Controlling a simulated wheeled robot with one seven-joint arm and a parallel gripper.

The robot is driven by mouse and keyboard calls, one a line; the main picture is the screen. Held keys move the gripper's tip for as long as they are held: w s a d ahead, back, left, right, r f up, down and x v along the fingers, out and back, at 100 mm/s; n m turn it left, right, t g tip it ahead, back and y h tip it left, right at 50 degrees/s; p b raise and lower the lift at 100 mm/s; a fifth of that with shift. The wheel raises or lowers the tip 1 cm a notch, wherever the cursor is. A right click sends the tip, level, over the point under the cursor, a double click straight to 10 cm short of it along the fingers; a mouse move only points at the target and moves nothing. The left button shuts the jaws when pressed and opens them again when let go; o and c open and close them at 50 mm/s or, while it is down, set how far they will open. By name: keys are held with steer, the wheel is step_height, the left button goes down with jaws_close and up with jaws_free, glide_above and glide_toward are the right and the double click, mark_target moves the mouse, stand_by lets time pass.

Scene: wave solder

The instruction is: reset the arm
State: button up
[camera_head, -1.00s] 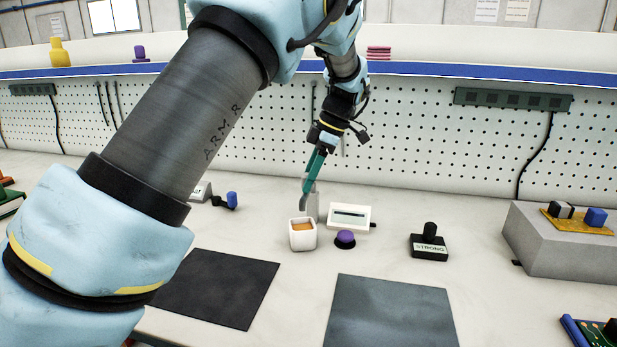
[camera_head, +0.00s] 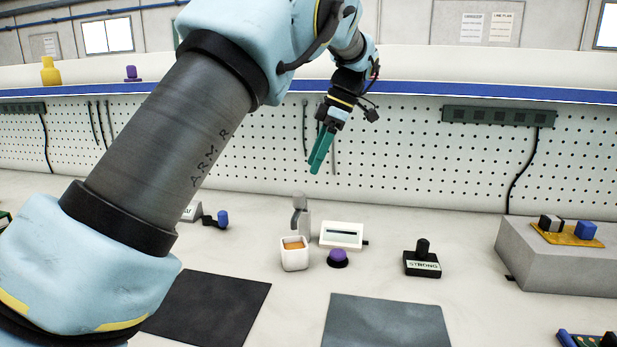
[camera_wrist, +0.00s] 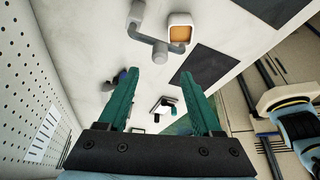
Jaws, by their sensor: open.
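My gripper (camera_head: 318,160) is open and empty. Its green fingers point down and hang in the air in front of the pegboard, above the workbench. In the wrist view the two fingers (camera_wrist: 162,100) stand apart with nothing between them. Below the gripper in the head view are a grey post-like fixture (camera_head: 300,215) and a white cup (camera_head: 294,257) with orange-brown contents. The cup also shows in the wrist view (camera_wrist: 181,20), beyond the fingertips.
On the bench are a white device (camera_head: 341,235), a purple button (camera_head: 338,258), a black stamp marked STRONG (camera_head: 422,264), a dark mat (camera_head: 210,305) and a grey mat (camera_head: 385,322). A grey block (camera_head: 560,265) stands at the right. The pegboard (camera_head: 410,150) rises behind.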

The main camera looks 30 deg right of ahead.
steer(key=shift+s+d+r, duration=0.1)
steer(key=shift+d+r, duration=0.05)
steer(key=shift+r, duration=0.35)
steer(key=w+a+f+m+g+h+p, duration=0.1)
steer(key=w+a+f+m, duration=0.2)
steer(key=a, duration=0.8)
steer(key=w+a+f+m+g+h+p, duration=0.1)
steer(key=w+a+f+m+h, duration=0.15)
steer(key=a, duration=0.95)
steer(key=s+a+f+m+t, duration=0.1)
steer(key=s+a+f+m, duration=0.2)
steer(key=s+a, duration=0.3)
steer(key=s+a+f+m+p, duration=0.1)
steer(key=s+a+f+m, duration=0.3)
steer(key=a, duration=0.9)
steer(key=s+m+h, duration=0.1)
steer(key=s+m, duration=0.1)
steer(key=s, duration=0.1)
steer(key=shift+t, duration=0.4)
steer(key=shift+d, duration=0.15)
